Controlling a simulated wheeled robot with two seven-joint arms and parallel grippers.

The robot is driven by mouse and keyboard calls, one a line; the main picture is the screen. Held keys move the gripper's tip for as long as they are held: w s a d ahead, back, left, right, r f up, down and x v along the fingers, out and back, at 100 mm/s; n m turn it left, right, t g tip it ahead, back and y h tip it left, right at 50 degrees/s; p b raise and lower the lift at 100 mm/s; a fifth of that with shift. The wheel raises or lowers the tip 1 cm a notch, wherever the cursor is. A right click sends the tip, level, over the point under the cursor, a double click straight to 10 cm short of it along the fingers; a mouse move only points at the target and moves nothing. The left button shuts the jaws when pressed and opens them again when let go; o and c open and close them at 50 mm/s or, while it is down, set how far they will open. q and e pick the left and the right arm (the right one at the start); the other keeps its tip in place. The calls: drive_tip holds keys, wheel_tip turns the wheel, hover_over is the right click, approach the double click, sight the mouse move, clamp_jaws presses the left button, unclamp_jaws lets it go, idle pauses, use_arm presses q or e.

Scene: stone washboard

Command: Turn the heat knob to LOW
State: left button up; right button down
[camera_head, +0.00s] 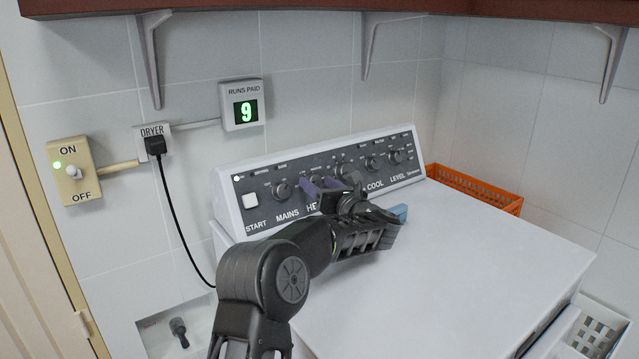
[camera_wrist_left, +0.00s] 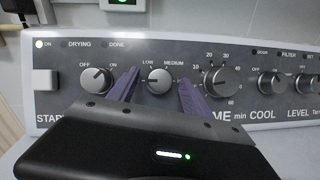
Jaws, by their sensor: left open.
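The heat knob (camera_wrist_left: 158,81) is a small silver dial between the purple fingers of my left gripper (camera_wrist_left: 160,95) in the left wrist view. LOW is printed at its upper left and MEDIUM at its upper right. Its exact pointer direction is too small to tell. The fingers are spread apart, one on each side of the knob; whether either touches it is unclear. In the head view my left gripper (camera_head: 320,186) is at the control panel (camera_head: 262,190), above the partly covered "HE" label, and hides the heat knob. My right gripper is out of view.
The mains knob (camera_wrist_left: 96,79) sits close left of the fingers and the larger time knob (camera_wrist_left: 220,81) close right. A light blue object (camera_head: 399,212) shows behind my gripper. The white dryer top (camera_head: 470,250) is mostly clear. An orange basket (camera_head: 475,189) stands behind it.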

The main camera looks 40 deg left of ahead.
use_arm(q)
drive_tip(key=shift+c, duration=0.3)
clamp_jaws()
idle(0.3)
